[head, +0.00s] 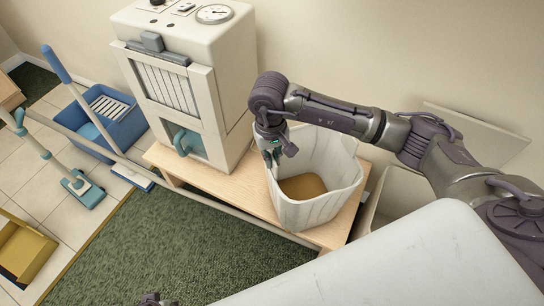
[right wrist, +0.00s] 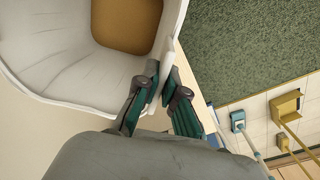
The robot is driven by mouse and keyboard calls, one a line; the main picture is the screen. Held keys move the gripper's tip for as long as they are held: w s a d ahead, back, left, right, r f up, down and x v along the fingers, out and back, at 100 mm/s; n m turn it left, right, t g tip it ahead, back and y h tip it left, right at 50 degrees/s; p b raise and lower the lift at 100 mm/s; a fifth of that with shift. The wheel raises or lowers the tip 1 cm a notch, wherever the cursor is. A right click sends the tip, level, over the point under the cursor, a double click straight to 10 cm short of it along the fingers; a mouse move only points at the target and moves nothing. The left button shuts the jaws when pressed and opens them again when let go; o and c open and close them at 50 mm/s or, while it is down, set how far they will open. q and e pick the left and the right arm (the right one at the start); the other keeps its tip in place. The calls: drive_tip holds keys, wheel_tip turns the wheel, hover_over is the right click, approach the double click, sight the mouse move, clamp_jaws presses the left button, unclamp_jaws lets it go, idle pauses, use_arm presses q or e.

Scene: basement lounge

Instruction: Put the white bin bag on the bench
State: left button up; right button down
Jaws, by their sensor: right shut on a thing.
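The white bin bag (head: 312,212) is an open, stiff-looking, upright bag with a tan patch inside at the bottom. In the head view it is over the right part of the light wooden bench (head: 232,184), its lower front corner near the bench's front edge. I cannot tell whether its base touches the wood. My right gripper (head: 272,157) is shut on the bag's rim at its left. In the right wrist view the fingers (right wrist: 163,88) pinch the bag's wall (right wrist: 75,65). Only a small dark piece at the bottom edge may be my left gripper (head: 151,299).
A cream machine with a gauge (head: 190,75) stands on the bench left of the bag. A pale open box (head: 402,190) is right of the bench. A blue bucket (head: 108,125), long-handled mops and a yellow dustpan (head: 25,248) are at left. Green carpet (head: 175,245) lies in front.

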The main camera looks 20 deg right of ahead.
drive_tip(key=c, duration=1.7)
unclamp_jaws()
drive_tip(key=o, duration=0.4)
use_arm(q)
drive_tip(key=shift+s+a+r, duration=0.1)
drive_tip(key=shift+s+r, duration=0.15)
drive_tip(key=shift+s, duration=0.1)
use_arm(e)
drive_tip(key=shift+r, duration=0.1)
use_arm(q)
drive_tip(key=f, duration=0.3)
drive_tip(key=f+p, duration=0.1)
drive_tip(key=f, duration=0.1)
drive_tip(key=shift+s, duration=0.35)
use_arm(e)
wheel_tip(320, 180, up, 12)
drive_tip(key=shift+a+r, duration=0.1)
drive_tip(key=shift+a, duration=0.05)
